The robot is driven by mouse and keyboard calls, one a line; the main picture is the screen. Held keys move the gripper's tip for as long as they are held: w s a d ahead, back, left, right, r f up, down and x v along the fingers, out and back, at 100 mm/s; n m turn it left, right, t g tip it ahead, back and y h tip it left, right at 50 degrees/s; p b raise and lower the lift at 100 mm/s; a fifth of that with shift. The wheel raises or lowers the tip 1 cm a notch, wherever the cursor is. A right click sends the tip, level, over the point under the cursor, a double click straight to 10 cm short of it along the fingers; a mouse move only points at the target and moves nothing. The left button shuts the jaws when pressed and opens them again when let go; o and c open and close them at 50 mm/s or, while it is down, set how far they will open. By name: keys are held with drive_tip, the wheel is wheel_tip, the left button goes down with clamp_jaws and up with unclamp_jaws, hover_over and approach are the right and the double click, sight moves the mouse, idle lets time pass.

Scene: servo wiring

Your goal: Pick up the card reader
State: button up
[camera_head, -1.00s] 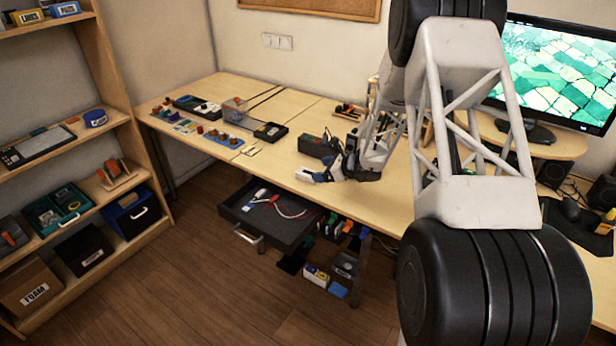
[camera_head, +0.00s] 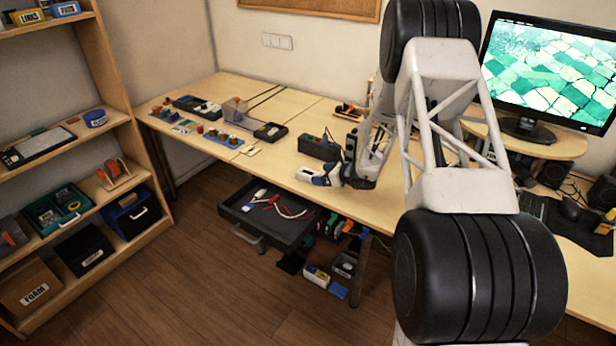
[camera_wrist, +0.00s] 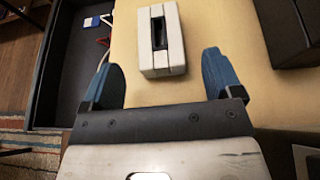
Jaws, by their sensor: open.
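The card reader, seen as a small white block with a dark slot in its top, lies on the wooden table near its front edge; it shows in the wrist view (camera_wrist: 161,38) and in the head view (camera_head: 306,173). My gripper (camera_wrist: 162,62) is open, with one blue finger on each side of the block's near end in the wrist view. The fingers do not appear to touch it. In the head view my gripper (camera_head: 329,174) is just right of the block and partly hides it.
A dark box (camera_head: 319,148) stands behind the block, and a dark object (camera_wrist: 287,30) fills the wrist view's upper right. An open drawer (camera_head: 240,207) with cables lies below the table edge. Several small parts stand farther left on the table.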

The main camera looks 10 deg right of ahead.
sight(310, 174)
drive_tip(key=shift+w+a+f, duration=0.15)
drive_tip(key=shift+w+a, duration=0.1)
drive_tip(key=shift+a, duration=0.1)
drive_tip(key=shift+x, duration=2.55)
drive_tip(key=c, duration=1)
drive_tip(key=shift+c, duration=0.2)
